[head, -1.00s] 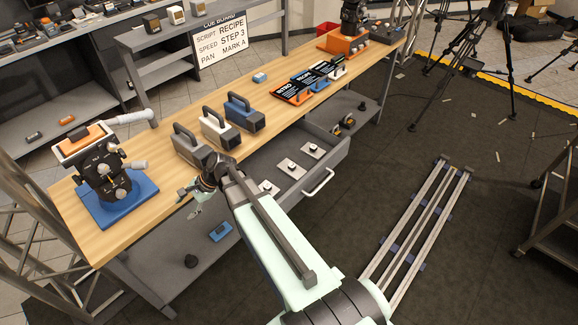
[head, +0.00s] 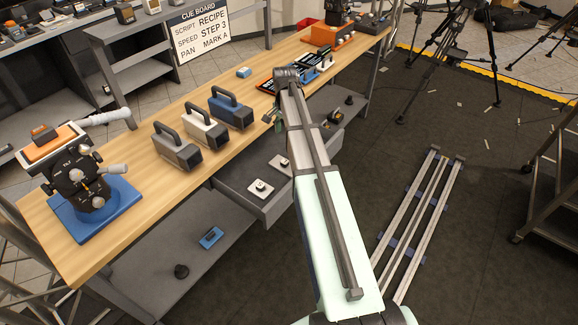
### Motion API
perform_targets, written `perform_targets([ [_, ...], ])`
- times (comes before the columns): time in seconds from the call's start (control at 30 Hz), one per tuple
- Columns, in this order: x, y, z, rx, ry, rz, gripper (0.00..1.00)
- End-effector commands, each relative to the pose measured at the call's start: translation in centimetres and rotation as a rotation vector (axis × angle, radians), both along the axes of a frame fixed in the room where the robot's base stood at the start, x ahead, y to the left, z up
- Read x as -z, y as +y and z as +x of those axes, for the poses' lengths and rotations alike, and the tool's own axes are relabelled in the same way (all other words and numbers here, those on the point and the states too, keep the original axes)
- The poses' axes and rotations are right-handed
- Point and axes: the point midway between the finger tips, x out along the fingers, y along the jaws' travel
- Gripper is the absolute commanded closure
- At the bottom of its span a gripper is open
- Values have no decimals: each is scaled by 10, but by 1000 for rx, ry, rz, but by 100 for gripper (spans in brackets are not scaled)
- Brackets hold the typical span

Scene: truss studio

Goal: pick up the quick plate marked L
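The open drawer (head: 232,192) under the bench holds pale square plates with dark knobs. One plate (head: 261,189) lies near the drawer's left end, and another plate (head: 280,164) lies further back, beside my arm. No letter L is legible on them, so I cannot tell which one is the quick plate marked L. Any further plates are hidden by my arm. My gripper (head: 269,117) is small and partly hidden at the bench's front edge, above the drawer's far part and apart from the visible plates. Its fingers are too small to read.
Grey, white and blue handled boxes (head: 204,129) stand on the bench (head: 150,175). A fluid head on a blue base (head: 117,204) stands at the near end. Dark cards lie behind my wrist. The lower shelf holds a blue item (head: 211,238). Floor rails (head: 410,225) lie right.

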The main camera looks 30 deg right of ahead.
Motion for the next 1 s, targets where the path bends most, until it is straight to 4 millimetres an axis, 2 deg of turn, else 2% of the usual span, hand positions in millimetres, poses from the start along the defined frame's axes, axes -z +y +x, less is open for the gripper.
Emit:
perform_targets([
  [0.3,56,1,0,0,1,3,40],
  [0.5,85,1,0,0,0,2,40],
  [0.87,105,2,0,0,-1,3,40],
  [1.0,120,5,-1,-1,0,3,40],
])
